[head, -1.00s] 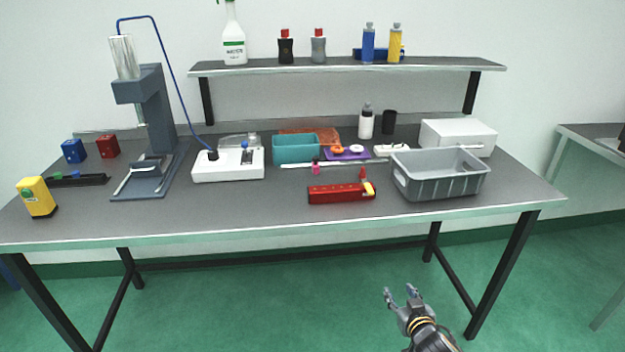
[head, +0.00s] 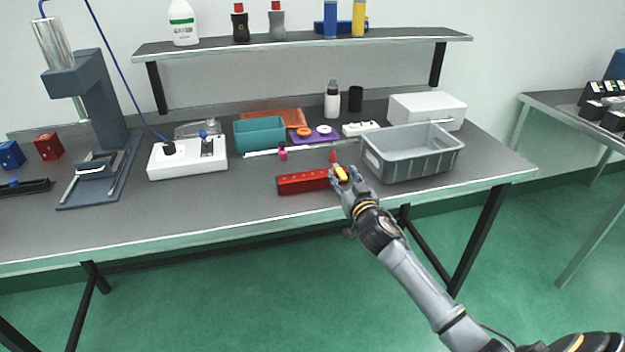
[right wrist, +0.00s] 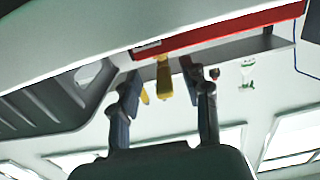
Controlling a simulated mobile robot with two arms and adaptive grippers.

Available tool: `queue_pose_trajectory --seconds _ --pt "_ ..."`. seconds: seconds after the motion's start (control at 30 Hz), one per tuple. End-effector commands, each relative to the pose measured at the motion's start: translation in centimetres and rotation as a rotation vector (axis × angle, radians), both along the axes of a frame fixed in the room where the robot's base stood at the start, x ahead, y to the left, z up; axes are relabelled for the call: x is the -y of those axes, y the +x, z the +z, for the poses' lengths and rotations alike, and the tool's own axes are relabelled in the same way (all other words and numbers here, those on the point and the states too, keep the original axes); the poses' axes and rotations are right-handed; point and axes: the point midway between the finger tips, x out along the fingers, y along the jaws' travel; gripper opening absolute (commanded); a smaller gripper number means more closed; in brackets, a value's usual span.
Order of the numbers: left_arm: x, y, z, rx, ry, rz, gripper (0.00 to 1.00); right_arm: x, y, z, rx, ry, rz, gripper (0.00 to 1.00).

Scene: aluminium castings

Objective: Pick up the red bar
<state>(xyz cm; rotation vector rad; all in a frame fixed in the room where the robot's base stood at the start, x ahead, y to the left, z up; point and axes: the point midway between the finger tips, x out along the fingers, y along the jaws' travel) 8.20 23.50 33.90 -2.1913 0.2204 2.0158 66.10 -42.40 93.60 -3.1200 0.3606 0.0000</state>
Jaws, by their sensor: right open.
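The red bar (head: 302,182) lies on the grey workbench near its front edge, left of the grey crate. In the right wrist view the red bar (right wrist: 215,33) runs across the top, beyond the fingers. My right gripper (head: 341,180) is open at the bar's right end; its fingers hide part of that end. In the right wrist view my right gripper (right wrist: 165,85) has its two fingers apart, with a yellow piece (right wrist: 163,80) showing between them. I cannot tell whether the fingers touch anything. My left gripper is not in view.
The grey crate (head: 420,170) stands close to the right of my right gripper. A small red cone (head: 333,157) and a pink item (head: 283,152) are behind the bar. A teal bin (head: 259,134) stands farther back. Bench surface left of the bar is clear.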

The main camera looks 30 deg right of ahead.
Motion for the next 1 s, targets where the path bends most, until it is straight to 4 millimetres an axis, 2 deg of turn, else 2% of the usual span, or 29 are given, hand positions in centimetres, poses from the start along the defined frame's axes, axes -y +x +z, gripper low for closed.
queue_pose_trajectory --seconds 0.33,0.67,0.77,0.9,1.0 --pt "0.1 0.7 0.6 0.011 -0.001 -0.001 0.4 0.6 4.3 0.3 0.0 -0.001 -0.002 0.47" --pt "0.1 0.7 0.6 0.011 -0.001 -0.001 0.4 0.8 5.1 0.2 0.0 -0.002 0.0 0.47" --pt "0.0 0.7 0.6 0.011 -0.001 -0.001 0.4 0.8 5.0 0.2 -0.001 -0.001 0.0 0.3" --pt "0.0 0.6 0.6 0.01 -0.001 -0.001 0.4 0.8 5.0 0.1 -0.001 -0.001 0.0 0.02" --pt "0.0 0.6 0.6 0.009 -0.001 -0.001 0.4 0.8 5.0 0.1 -0.001 -0.001 0.0 0.0"
